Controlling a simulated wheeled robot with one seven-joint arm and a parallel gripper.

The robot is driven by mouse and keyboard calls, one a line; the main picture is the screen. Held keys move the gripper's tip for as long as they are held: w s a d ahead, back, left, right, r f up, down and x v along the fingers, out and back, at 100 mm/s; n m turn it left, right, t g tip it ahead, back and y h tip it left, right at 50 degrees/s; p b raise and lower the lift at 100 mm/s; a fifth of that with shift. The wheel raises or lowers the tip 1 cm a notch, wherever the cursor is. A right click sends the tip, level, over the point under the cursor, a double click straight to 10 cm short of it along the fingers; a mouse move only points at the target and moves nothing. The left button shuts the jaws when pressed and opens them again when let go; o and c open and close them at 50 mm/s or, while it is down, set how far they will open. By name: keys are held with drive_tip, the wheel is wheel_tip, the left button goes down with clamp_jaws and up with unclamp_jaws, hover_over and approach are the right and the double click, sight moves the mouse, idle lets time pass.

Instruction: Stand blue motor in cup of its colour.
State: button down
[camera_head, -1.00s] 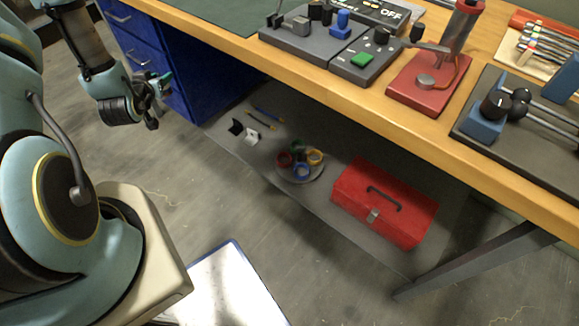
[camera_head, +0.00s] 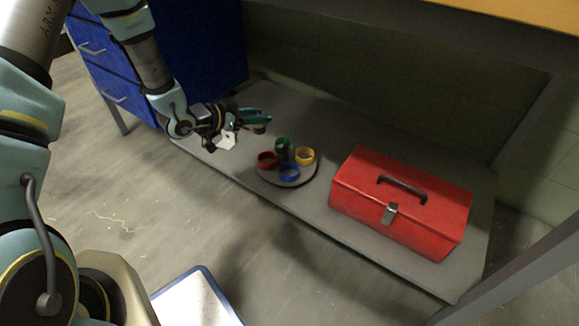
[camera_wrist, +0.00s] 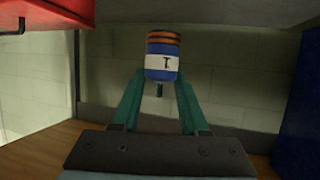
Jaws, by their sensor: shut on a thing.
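My gripper (camera_head: 256,116) is shut on the blue motor (camera_wrist: 162,64), which shows between the green fingers in the wrist view. The motor has a white label, copper bands at one end and a thin shaft pointing toward the gripper's palm. In the head view the motor is too small and partly hidden to make out clearly. The blue cup (camera_head: 289,173) stands at the front of a round grey tray (camera_head: 271,179). My gripper is left of and behind the blue cup, above the shelf, apart from it.
Red (camera_head: 267,161), green (camera_head: 283,149) and yellow (camera_head: 305,156) cups share the tray. A red toolbox (camera_head: 400,205) stands to the right. A white piece (camera_head: 226,142) lies near my gripper. The bench overhangs above and blue drawers (camera_head: 205,50) stand behind my arm.

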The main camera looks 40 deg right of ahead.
drive_tip(key=shift+s+d+f+m+g+y+b, duration=0.1)
drive_tip(key=shift+s+d+f+m+g+b, duration=0.9)
drive_tip(key=shift+f+b, duration=1.15)
drive_tip(key=shift+s+d+f+m+g+y+b, duration=0.15)
drive_tip(key=shift+s+d+f+g+b, duration=0.4)
drive_tip(key=shift+s+f+b, duration=1.5)
drive_tip(key=shift+s+d+f+m+g+y+b, duration=0.1)
drive_tip(key=shift+s+d+f+m+g+b, duration=0.75)
drive_tip(key=shift+f+b, duration=1.35)
drive_tip(key=shift+w+d+f+t, duration=0.15)
drive_tip(key=shift+f+t, duration=0.15)
drive_tip(key=shift+f, duration=1.25)
drive_tip(key=shift+c, duration=1.7)
unclamp_jaws()
drive_tip(key=p+v, duration=0.4)
drive_tip(key=v, duration=0.6)
drive_tip(key=shift+a, duration=0.4)
drive_tip(key=shift+w+r, duration=0.15)
